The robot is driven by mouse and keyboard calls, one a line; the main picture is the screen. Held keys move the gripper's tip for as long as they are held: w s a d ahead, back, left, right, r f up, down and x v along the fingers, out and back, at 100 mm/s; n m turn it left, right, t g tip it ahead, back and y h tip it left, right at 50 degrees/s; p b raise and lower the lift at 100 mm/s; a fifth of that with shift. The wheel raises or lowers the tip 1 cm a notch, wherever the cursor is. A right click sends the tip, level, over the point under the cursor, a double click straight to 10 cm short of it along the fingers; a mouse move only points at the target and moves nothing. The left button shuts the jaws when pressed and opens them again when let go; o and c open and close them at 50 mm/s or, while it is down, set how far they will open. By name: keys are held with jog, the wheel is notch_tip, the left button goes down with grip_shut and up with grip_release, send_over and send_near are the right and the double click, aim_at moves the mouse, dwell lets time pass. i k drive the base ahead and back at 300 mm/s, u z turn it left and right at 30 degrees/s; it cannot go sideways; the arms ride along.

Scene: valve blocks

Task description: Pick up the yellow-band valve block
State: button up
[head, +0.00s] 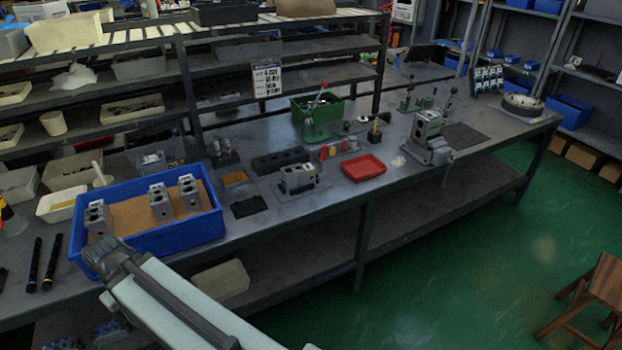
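A blue tray (138,247) with a brown bottom stands on the bench at the left. Three grey valve blocks with dark holes stand upright in it: one at the left (98,217), one in the middle (160,203) and one at the right (189,194). I cannot make out a yellow band on any of them. Another grey block (297,178) sits on a fixture at mid bench. My gripper (97,256) is at the tray's front left edge in the picture, just below the left block and partly covering the tray wall. Its fingers are too unclear to tell open from shut.
Shelves with bins stand behind. Green floor is open at right, with a wooden stool (597,296).

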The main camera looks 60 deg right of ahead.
aim_at(294, 176)
jog(key=u, duration=0.25)
jog(key=k, duration=0.7)
jog(key=z, duration=0.25)
jog(key=i, duration=1.65)
jog(key=u, duration=0.1)
